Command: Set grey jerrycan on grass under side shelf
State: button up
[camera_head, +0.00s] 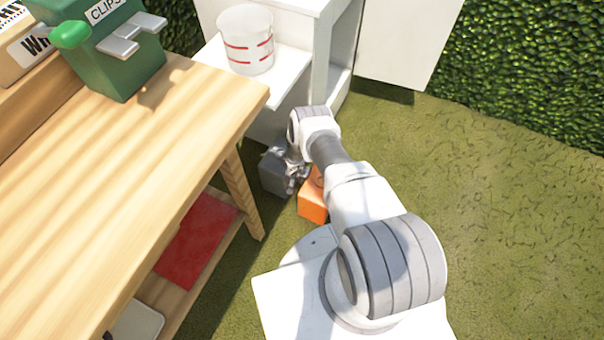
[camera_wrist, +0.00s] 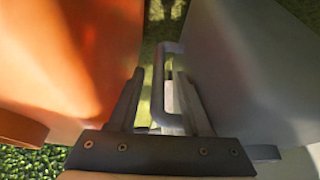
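The grey jerrycan (camera_head: 272,173) stands on the grass below the white side shelf (camera_head: 283,85), left of my gripper (camera_head: 295,178). In the wrist view the grey jerrycan (camera_wrist: 255,65) fills the right side, and its looped handle (camera_wrist: 159,85) reaches in between my fingers (camera_wrist: 160,95). The right finger is on the jerrycan side of the handle bar and the left finger is on the outer side. Gaps show between the bar and the fingers, so my gripper looks open around the handle. In the head view my wrist partly hides the jerrycan.
An orange can (camera_head: 313,203) stands close beside my gripper and fills the left of the wrist view (camera_wrist: 65,60). A wooden table (camera_head: 120,170) with a leg is to the left. A clear bucket (camera_head: 246,40) stands on the shelf. Open grass (camera_head: 500,210) lies right.

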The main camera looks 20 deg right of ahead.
jog(key=p+v, duration=0.7)
jog(key=v, duration=0.5)
jog(key=shift+p, duration=0.3)
dwell(0.3)
